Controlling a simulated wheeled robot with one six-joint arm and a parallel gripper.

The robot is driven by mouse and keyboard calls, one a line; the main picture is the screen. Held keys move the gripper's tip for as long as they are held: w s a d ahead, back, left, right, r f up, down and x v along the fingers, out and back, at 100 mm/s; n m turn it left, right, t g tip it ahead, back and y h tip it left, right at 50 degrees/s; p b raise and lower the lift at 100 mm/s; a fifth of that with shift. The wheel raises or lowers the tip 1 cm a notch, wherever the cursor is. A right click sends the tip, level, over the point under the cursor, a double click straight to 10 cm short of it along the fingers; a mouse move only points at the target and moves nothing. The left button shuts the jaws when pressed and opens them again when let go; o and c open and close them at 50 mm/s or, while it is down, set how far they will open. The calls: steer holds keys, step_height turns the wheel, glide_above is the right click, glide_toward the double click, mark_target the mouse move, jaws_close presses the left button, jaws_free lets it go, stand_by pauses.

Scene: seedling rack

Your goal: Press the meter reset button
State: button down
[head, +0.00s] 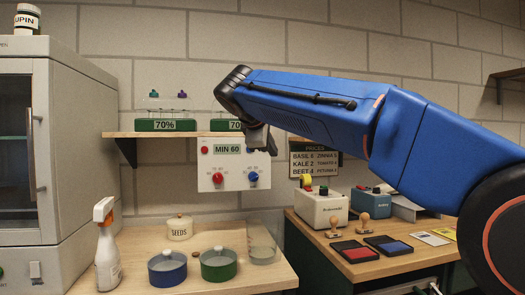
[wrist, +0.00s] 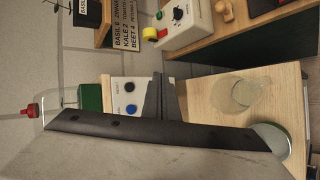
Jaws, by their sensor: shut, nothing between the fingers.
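A white panel (head: 233,166) labelled MIN 60 hangs on the wall below the shelf. It carries a small red button (head: 204,150), a red knob (head: 217,178) and a blue knob (head: 252,177). I cannot read which control is the meter reset. My gripper (head: 262,142) is shut and empty, in front of the panel's upper right edge and hiding part of it. I cannot tell whether the gripper touches the panel.
A white box (head: 322,208) with a yellow-and-red top control and a blue-grey box (head: 371,200) stand on the right desk with stamps and ink pads (head: 356,252). Below the panel, a bench holds dishes (head: 218,265), a spray bottle (head: 106,250) and a seeds pot (head: 180,228). A price sign (head: 314,159) hangs right.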

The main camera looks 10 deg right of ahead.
steer(key=w, duration=0.8)
steer(key=shift+w, duration=0.4)
steer(key=shift+w, duration=0.15)
stand_by(1.9)
steer(key=shift+w, duration=0.25)
steer(key=shift+w, duration=0.35)
stand_by(0.8)
stand_by(0.3)
steer(key=shift+s, duration=0.75)
steer(key=shift+s, duration=0.15)
